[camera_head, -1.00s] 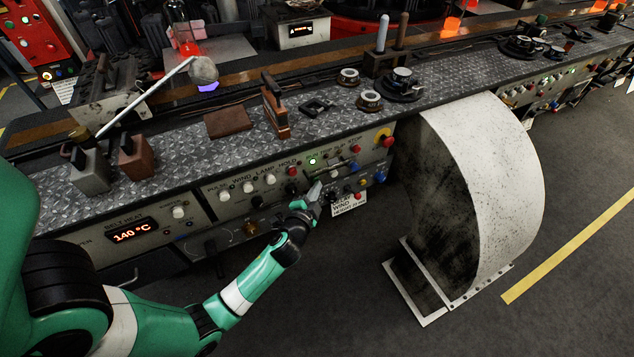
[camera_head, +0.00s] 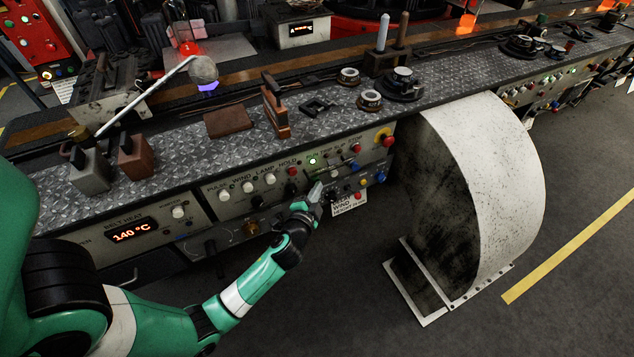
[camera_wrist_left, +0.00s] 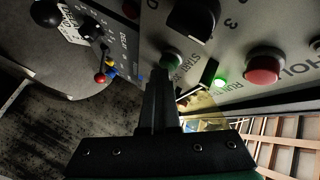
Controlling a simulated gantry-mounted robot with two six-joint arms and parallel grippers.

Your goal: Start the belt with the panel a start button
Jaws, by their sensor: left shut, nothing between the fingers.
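The control panel (camera_head: 270,180) runs along the front of the bench, with white knobs, red buttons and a lit green lamp (camera_head: 312,161). In the left wrist view a green button (camera_wrist_left: 172,60) sits just beyond my fingertips, near a lit green lamp (camera_wrist_left: 220,82) marked RUN. My left gripper (camera_head: 318,186) is shut and empty, pointing up at the panel; its fingers also show in the left wrist view (camera_wrist_left: 163,85). I cannot tell whether the tips touch the green button. My right gripper is not in view.
A red button (camera_wrist_left: 263,68) by the HOLD label and a black rotary knob (camera_wrist_left: 193,18) flank the fingertips. A white tag (camera_head: 348,203) hangs beside my gripper. A yellow-collared red stop button (camera_head: 385,139) is at the panel's right end. A large curved guard (camera_head: 490,190) stands to the right.

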